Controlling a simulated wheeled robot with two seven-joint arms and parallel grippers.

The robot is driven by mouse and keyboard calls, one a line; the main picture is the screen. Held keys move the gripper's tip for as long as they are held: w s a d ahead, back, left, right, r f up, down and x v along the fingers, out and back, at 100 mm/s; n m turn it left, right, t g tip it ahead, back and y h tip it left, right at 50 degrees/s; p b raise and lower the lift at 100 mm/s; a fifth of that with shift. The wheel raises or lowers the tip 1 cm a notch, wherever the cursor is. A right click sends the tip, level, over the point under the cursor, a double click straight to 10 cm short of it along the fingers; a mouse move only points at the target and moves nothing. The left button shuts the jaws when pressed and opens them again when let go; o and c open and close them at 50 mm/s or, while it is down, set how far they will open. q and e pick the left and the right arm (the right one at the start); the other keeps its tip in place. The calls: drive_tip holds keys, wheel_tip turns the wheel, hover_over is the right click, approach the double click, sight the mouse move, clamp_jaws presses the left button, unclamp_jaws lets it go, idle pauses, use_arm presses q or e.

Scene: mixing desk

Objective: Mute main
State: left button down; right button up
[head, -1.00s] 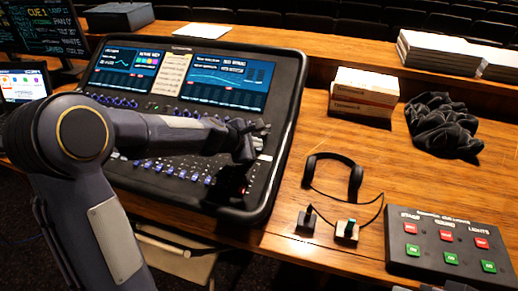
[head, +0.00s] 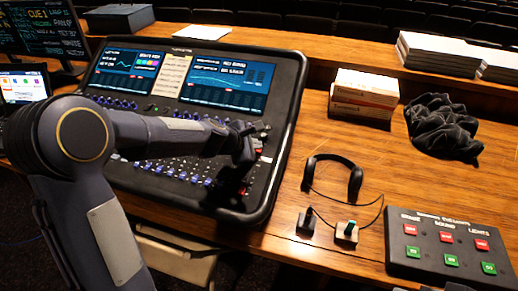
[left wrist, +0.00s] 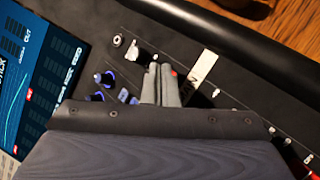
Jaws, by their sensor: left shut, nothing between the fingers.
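The mixing desk (head: 290,117) is a black console with two lit screens, rows of knobs and faders. My left gripper (head: 234,183) is over its right side, low near the panel. In the left wrist view the left gripper (left wrist: 158,84) has its two grey fingers together with nothing between them. A small red button (left wrist: 174,73) shows right beside the fingertips, partly hidden by them; I cannot tell whether they touch it. A white label strip (left wrist: 203,68) lies to its right. My right gripper is not in view.
Small knobs (left wrist: 108,79) stand left of the fingers. A black cloth (head: 442,128) lies behind.

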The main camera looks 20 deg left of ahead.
use_arm(q)
drive_tip(key=shift+r, duration=0.5)
drive_tip(key=shift+p, duration=0.3)
drive_tip(key=r+p, duration=0.4)
drive_tip(key=r, duration=0.1)
drive_tip(key=shift+s+p, duration=0.3)
drive_tip(key=shift+p, duration=0.1)
